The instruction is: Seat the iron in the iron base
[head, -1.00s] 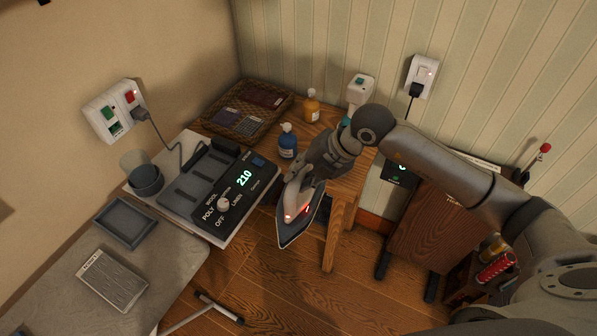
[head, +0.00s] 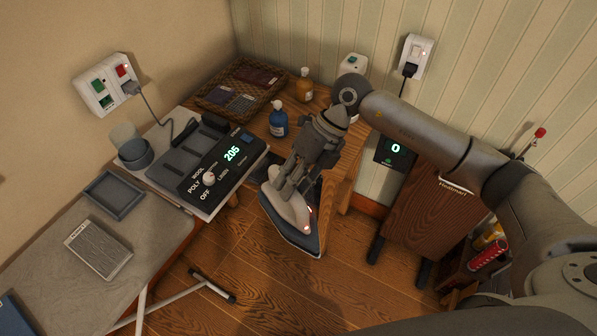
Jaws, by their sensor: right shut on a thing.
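The iron (head: 291,216), pale with a dark blue-grey soleplate edge and a small red light, hangs in my right gripper (head: 296,185). The gripper is shut on its handle, which the fingers partly hide. The iron is in the air over the floor, tilted, its tip toward the bottom of the picture, to the right of the iron base and apart from it. The iron base (head: 174,164) is a dark cradle with a control panel (head: 219,166) reading 205 and a white knob. It stands empty on a white-edged surface. My left gripper is not in view.
The ironing board (head: 150,235) at lower left holds a grey tray (head: 115,195) and a ribbed block (head: 99,248). Blue (head: 278,120) and orange (head: 305,86) bottles and a wicker basket (head: 240,88) stand on the wooden table. A cord runs from the wall socket (head: 106,85).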

